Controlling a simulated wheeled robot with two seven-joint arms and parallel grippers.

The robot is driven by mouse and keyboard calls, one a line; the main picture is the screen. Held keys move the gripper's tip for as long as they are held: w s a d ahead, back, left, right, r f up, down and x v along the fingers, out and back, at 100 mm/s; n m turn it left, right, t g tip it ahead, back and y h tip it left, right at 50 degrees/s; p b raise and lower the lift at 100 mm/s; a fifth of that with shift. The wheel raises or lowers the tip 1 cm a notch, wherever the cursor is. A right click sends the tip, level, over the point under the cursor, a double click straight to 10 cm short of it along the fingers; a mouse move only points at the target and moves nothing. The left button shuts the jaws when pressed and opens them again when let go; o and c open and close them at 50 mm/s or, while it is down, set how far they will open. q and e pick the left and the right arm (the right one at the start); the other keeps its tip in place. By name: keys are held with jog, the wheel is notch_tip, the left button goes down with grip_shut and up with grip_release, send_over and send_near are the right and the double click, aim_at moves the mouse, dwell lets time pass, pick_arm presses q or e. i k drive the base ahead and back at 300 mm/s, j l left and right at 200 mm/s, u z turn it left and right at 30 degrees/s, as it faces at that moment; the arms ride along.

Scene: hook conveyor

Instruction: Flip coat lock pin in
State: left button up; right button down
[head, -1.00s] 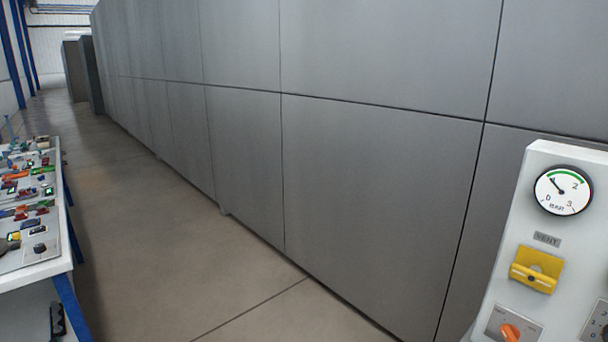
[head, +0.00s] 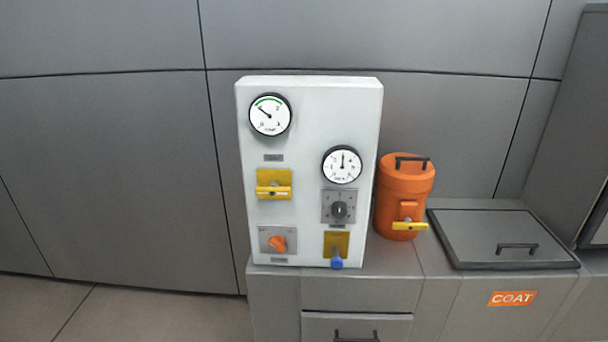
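A white control panel (head: 305,140) stands upright on a grey cabinet near the middle of the head view. It carries two round gauges, a yellow handle (head: 274,192), an orange knob (head: 278,243), a black dial (head: 339,209) and a blue-tipped lever (head: 337,262) on a yellow plate. An orange canister (head: 406,185) with a black top handle and a yellow lever (head: 409,226) stands right of the panel. An orange COAT label (head: 513,298) is on the cabinet front below a grey lid (head: 500,238). I cannot make out a lock pin for certain. Neither gripper shows.
The grey lid has a black handle (head: 517,247) and lies flat on the cabinet top. A drawer with a dark handle (head: 356,336) is below the panel. A tall grey wall (head: 110,150) stands behind. Bare floor (head: 150,318) shows at the lower left.

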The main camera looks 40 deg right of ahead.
aim_at(336, 263)
jog(key=z, duration=1.25)
